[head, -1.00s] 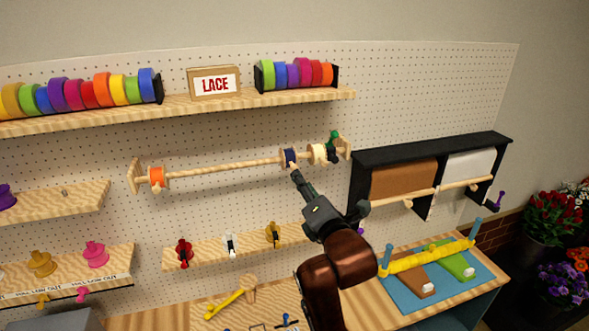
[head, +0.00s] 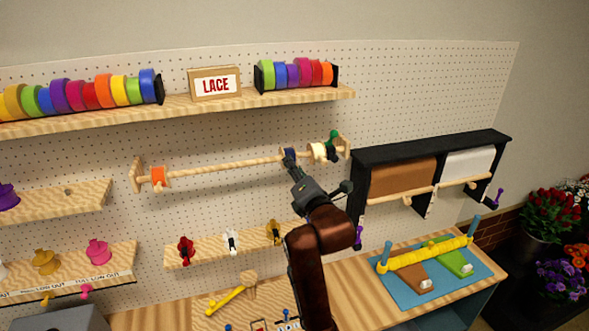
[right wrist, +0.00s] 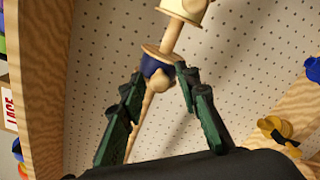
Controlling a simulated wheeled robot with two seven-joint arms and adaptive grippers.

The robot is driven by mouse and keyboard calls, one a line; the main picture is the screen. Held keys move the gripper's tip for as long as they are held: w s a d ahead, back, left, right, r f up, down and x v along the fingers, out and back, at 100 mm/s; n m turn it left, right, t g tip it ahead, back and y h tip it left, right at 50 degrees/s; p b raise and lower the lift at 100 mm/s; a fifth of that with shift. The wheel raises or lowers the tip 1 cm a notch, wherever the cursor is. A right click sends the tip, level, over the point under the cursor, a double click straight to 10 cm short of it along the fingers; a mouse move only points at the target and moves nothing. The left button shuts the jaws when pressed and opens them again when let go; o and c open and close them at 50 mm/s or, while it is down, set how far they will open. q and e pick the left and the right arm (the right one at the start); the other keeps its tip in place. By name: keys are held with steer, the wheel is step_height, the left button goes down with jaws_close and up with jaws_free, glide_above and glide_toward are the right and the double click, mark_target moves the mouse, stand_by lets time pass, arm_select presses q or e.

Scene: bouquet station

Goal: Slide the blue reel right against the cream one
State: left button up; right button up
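The blue reel (head: 289,153) sits on the wooden rod (head: 220,166), left of the cream reel (head: 318,151). A stretch of bare rod shows between the two reels in the right wrist view, where the blue reel (right wrist: 157,68) and cream reel (right wrist: 187,8) are apart. My right gripper (head: 290,163) reaches up to the blue reel from below. In the right wrist view its dark green fingers (right wrist: 161,80) are spread, one on each side of the blue reel, with gaps visible. My left gripper is not in view.
An orange reel (head: 157,176) sits at the rod's left end. A green item (head: 333,141) is near the right end bracket. A ribbon shelf (head: 200,102) runs above, and a black paper-roll rack (head: 430,150) stands to the right. A small shelf (head: 205,250) lies below.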

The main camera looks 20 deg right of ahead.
jaws_close()
stand_by(0.5)
